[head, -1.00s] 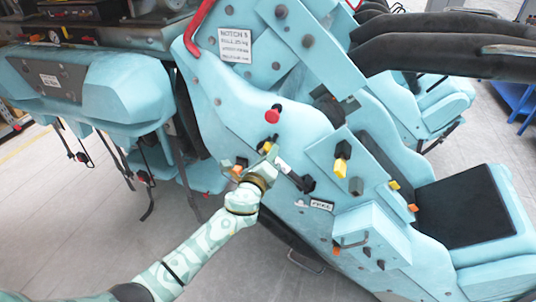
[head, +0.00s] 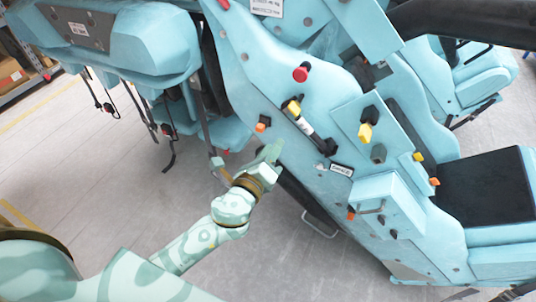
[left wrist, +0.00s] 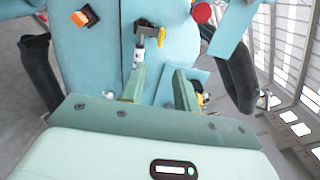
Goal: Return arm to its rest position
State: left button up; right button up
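My left gripper (head: 246,158) is open and empty in the head view, in front of the lower edge of the light blue coaster train (head: 265,65). Its two fingers stand apart. A small lever with a yellow end (head: 306,124) is on the side panel, up and to the right of the gripper, and no finger touches it. In the left wrist view the two green fingers (left wrist: 160,88) are spread, with the lever (left wrist: 139,55) beyond them. My right gripper is not in view.
The side panel carries a red knob (head: 301,73), a yellow knob (head: 365,132) and an orange knob (head: 262,123). A metal loop handle (head: 320,224) sticks out low on the train. Black straps (head: 168,145) hang at the left. Grey floor (head: 90,190) is open there.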

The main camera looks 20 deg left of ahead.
pick_arm(q)
jog(key=shift+s, duration=0.8)
jog(key=s+a+f+n+g+b, duration=0.25)
jog(key=f+n, duration=0.25)
jog(key=f, duration=0.7)
jog(key=s+a+f+n+g+b, duration=0.1)
jog(key=s+f+n+g, duration=0.25)
jog(key=f, duration=0.85)
jog(key=s+a+f+n+g+b, duration=0.1)
jog(key=s+a+f+n+g, duration=0.25)
jog(key=f, duration=0.85)
jog(key=s+f+n+g+b, duration=0.4)
jog(key=s+f+n+b, duration=0.1)
jog(key=s+f, duration=0.8)
jog(key=s+f+n+g+b, duration=0.3)
jog(key=s+f+n+b, duration=0.3)
jog(key=s+f, duration=0.8)
jog(key=s, duration=0.6)
jog(key=shift+g+y, duration=0.3)
jog(key=shift+g, duration=0.05)
